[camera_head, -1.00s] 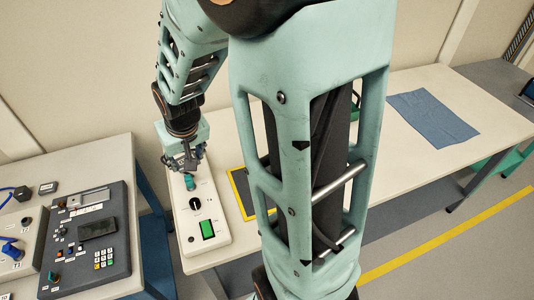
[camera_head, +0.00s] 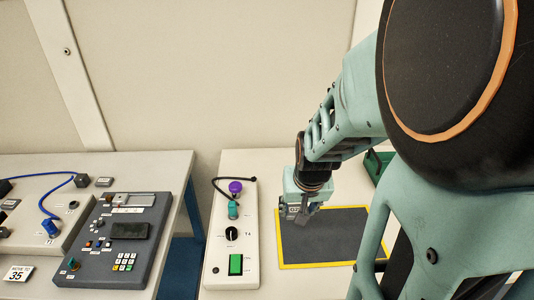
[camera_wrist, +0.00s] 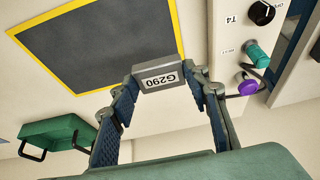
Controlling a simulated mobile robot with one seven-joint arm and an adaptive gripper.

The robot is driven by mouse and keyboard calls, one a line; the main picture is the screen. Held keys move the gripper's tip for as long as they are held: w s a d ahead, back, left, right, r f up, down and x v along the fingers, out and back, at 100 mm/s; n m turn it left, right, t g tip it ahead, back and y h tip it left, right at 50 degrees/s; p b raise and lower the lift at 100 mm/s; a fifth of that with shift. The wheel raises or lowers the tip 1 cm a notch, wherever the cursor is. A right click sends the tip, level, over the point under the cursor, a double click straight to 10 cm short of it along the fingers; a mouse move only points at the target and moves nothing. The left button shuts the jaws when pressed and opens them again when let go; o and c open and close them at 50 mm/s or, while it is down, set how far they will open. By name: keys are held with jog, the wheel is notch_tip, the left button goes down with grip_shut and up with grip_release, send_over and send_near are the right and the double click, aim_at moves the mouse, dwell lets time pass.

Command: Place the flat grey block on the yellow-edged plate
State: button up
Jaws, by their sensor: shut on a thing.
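The flat grey block (camera_wrist: 146,87) has a white label reading G290, upside down in the wrist view. My gripper (camera_wrist: 160,78) is shut on it, one finger at each side. In the head view my gripper (camera_head: 297,213) hangs at the left edge of the yellow-edged plate, and the block (camera_head: 293,210) shows small between the fingers. The plate (camera_head: 330,240) is a dark grey rectangle on the pale bench. In the wrist view the plate (camera_wrist: 95,50) lies behind and up-left of the block, which overlaps its near edge. I cannot tell the height of the block.
Left of the plate stands a white T4 box (camera_head: 233,280) with a black knob, a green switch, and teal and purple connectors. A green tray with handles (camera_wrist: 62,135) is behind the plate. A grey control panel (camera_head: 120,245) sits on the left bench.

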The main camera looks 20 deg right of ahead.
jog(key=w+d+f, duration=0.2)
jog(key=d+f, duration=0.2)
jog(key=d, duration=0.4)
send_over(326, 222)
jog(key=s, duration=0.2)
jog(key=f, duration=0.3)
jog(key=a+f, duration=0.1)
jog(key=shift+w+f, duration=0.25)
jog(key=shift+f, duration=0.15)
jog(key=shift+d+f, duration=0.3)
jog(key=shift+f, duration=1.6)
jog(key=shift+f, duration=0.15)
jog(key=o, duration=1.2)
